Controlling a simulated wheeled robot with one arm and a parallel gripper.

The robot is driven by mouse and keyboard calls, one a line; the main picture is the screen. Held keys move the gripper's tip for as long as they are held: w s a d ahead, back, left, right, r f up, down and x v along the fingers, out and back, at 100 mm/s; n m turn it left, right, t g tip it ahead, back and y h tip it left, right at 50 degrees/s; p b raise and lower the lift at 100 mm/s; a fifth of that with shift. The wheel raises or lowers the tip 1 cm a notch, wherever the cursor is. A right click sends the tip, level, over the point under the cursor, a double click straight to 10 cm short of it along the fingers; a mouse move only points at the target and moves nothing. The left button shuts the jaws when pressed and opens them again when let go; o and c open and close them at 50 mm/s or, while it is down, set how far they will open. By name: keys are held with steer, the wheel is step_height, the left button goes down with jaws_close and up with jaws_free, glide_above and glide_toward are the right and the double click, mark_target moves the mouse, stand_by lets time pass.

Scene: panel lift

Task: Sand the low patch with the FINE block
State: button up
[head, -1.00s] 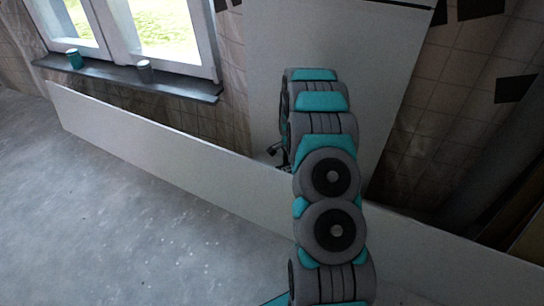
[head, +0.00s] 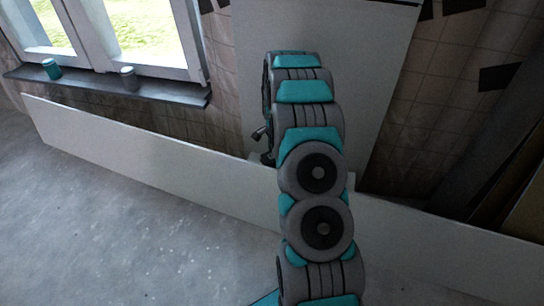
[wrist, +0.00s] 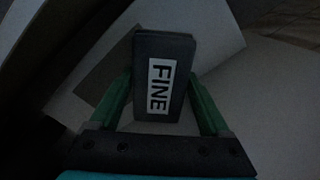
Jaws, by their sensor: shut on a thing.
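In the wrist view my gripper (wrist: 160,95) is shut on the FINE block (wrist: 178,48), a dark grey block with a white label reading FINE. One green finger stands on each side of the block. Behind it are pale, dim panel surfaces, and I cannot tell whether the block touches any of them. In the head view my arm hides the block and most of the gripper in front of the upright panel (head: 375,100). I cannot make out the low patch for certain in either view.
A long low white board (head: 130,145) runs along the wall below the window. Boards lean at the far right. The grey floor (head: 110,220) at left is clear.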

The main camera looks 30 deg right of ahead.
steer(key=shift+r, duration=1.05)
